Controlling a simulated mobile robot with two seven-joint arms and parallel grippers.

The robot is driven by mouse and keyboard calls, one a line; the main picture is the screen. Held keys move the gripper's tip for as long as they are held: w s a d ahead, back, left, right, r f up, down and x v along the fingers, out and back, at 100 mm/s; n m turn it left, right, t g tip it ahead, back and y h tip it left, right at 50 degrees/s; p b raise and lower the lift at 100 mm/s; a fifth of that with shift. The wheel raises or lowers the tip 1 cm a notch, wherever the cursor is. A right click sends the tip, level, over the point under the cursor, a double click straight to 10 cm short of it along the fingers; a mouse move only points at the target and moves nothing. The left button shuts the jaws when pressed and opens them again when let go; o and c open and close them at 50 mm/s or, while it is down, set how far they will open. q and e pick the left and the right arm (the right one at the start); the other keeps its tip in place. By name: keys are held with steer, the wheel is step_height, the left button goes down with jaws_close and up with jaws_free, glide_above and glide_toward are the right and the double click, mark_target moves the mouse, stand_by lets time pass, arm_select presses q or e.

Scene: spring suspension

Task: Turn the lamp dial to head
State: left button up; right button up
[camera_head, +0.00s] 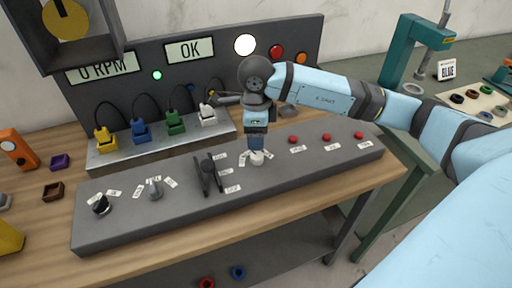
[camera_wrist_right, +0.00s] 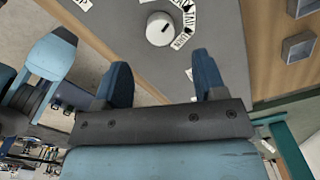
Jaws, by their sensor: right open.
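The lamp dial is a small white round knob (camera_head: 257,158) on the sloped grey control panel (camera_head: 330,160), with small white labels around it. In the right wrist view the dial (camera_wrist_right: 160,29) shows a short dark mark on its face, and labels reading TAIL and TURN lie beside it. My right gripper (camera_head: 256,150) points down at the dial, its fingertips just above or around it; the head view cannot tell which. In the wrist view the right gripper (camera_wrist_right: 161,62) is open, with the dial beyond the gap between its fingers. My left gripper is not in view.
Three red buttons (camera_head: 326,137) sit right of the dial. A black lever (camera_head: 208,176), a toggle switch (camera_head: 154,188) and a black knob (camera_head: 101,205) sit left of it. Behind are coloured plugs (camera_head: 175,122) and a display board (camera_head: 135,70) reading 0 RPM and OK.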

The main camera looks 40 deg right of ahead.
step_height(320, 180, up, 6)
stand_by(0.8)
